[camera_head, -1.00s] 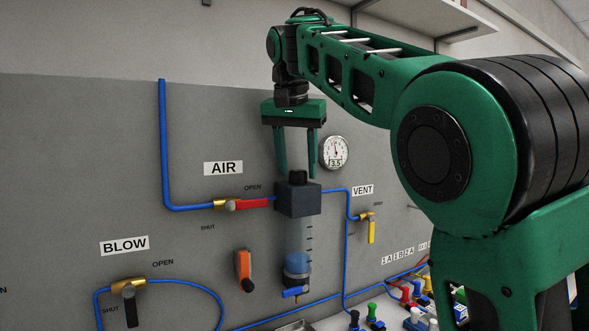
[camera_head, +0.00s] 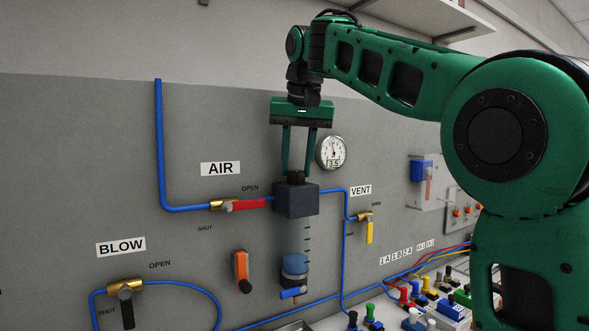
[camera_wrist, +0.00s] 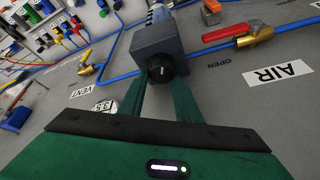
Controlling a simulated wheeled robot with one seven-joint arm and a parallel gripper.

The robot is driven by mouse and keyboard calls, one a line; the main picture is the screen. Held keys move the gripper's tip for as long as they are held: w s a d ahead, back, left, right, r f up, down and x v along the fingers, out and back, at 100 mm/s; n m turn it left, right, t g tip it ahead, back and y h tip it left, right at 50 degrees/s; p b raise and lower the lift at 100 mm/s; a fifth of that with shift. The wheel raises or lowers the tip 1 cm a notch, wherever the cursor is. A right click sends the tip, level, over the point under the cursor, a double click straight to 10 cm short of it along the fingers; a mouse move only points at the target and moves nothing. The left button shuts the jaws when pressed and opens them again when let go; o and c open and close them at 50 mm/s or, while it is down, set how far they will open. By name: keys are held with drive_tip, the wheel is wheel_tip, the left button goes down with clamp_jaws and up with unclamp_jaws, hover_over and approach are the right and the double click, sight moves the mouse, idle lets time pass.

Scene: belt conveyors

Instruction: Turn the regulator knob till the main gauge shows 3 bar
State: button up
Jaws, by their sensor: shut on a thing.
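The black regulator knob (camera_head: 296,177) sits on top of the dark regulator block (camera_head: 297,200). In the wrist view the knob (camera_wrist: 160,68) shows with a pale mark line on its face. My gripper (camera_head: 298,170) points down from above, and its two green fingers are shut on the knob, one on each side. The main gauge (camera_head: 332,152) is a round white dial on the panel to the right of the fingers, with 3.5 on its display. It is partly hidden behind a finger in the wrist view (camera_wrist: 105,106).
The red AIR valve handle (camera_head: 250,205) is left of the block, in line with the pipe. The yellow VENT handle (camera_head: 369,232) hangs down at the right. An orange handle (camera_head: 241,271) and the BLOW valve (camera_head: 127,287) are lower left. A shelf (camera_head: 425,18) is above.

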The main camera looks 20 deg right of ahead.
drive_tip(key=shift+a, duration=0.3)
drive_tip(key=o, duration=1.1)
drive_tip(key=shift+a, duration=0.15)
drive_tip(key=shift+d, duration=0.2)
drive_tip(key=shift+r, duration=0.1)
drive_tip(key=shift+v, duration=1.25)
drive_tip(key=shift+w+v, duration=0.2)
drive_tip(key=shift+v, duration=3.85)
drive_tip(key=shift+r, duration=0.1)
